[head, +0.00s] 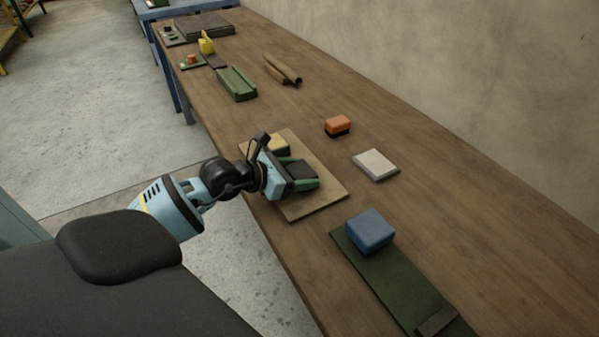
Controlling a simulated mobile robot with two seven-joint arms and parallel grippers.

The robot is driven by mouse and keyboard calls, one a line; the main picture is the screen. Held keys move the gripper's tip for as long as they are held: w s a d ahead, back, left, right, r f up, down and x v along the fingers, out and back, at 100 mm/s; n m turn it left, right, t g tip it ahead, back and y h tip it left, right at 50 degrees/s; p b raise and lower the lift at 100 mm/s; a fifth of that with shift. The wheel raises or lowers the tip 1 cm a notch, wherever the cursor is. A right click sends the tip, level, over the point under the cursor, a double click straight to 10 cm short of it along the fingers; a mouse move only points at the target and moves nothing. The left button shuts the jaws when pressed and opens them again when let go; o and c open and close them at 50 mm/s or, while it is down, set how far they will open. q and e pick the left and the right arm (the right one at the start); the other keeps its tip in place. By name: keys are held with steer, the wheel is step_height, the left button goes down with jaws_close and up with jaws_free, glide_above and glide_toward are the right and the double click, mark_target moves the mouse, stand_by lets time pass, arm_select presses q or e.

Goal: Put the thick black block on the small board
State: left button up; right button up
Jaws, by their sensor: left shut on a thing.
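My left gripper (302,173) reaches in from the left, over the tan board (326,199). It is shut on a black block (299,169), which shows between its fingers. I cannot tell whether the block touches the board or is held just above it. A yellowish block (280,145) is just behind the gripper, partly hidden by it. A small pale board (376,164) lies bare to the right of the gripper. My right gripper is not in view.
An orange and black block (338,126) stands behind the pale board. A blue block (369,231) stands on a long green board (394,284) with a dark piece (437,320) at its near end. Farther back are a green tray (237,84) and brown rolls (283,70). The wooden table's right side is clear.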

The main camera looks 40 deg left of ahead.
arm_select(q)
steer(key=shift+f, duration=0.2)
steer(key=o, duration=1.1)
steer(key=shift+c, duration=0.2)
steer(key=shift+r, duration=0.15)
steer(key=shift+s+a+r, duration=0.1)
steer(key=shift+s, duration=0.05)
steer(key=v, duration=1.1)
steer(key=shift+s+a+r, duration=0.15)
steer(key=shift+s, duration=0.1)
